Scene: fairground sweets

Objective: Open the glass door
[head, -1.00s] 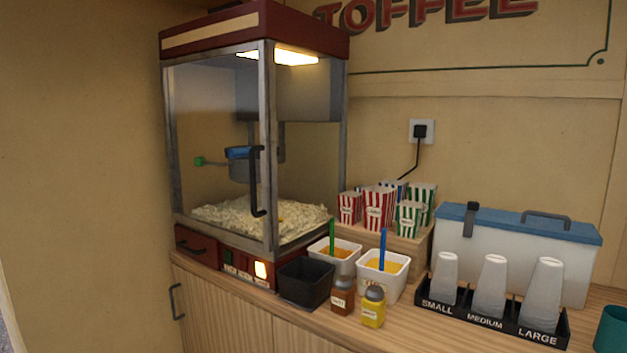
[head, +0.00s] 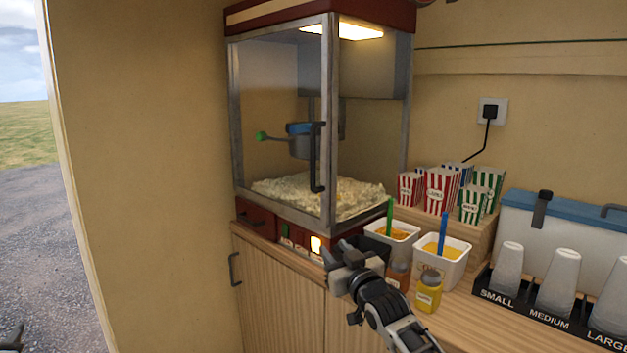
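The glass door is the front pane (head: 275,130) of the popcorn machine, set in a grey metal frame. It looks shut. Its black upright handle (head: 317,158) is near the right edge of the door. My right gripper (head: 333,252) has come in from the lower right. It is below the handle and apart from it, in front of the machine's lower right corner. Its fingers overlap with dark things behind, so their gap is unclear. A small dark part at the lower left corner may be my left gripper (head: 12,340); its fingers cannot be made out.
A black bin (head: 374,243), white tubs (head: 442,262) with coloured handles, and brown and yellow shakers (head: 428,291) stand close to my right gripper. A cupboard handle (head: 234,269) sticks out below. Cups (head: 508,270) stand at right. Space before the door looks clear.

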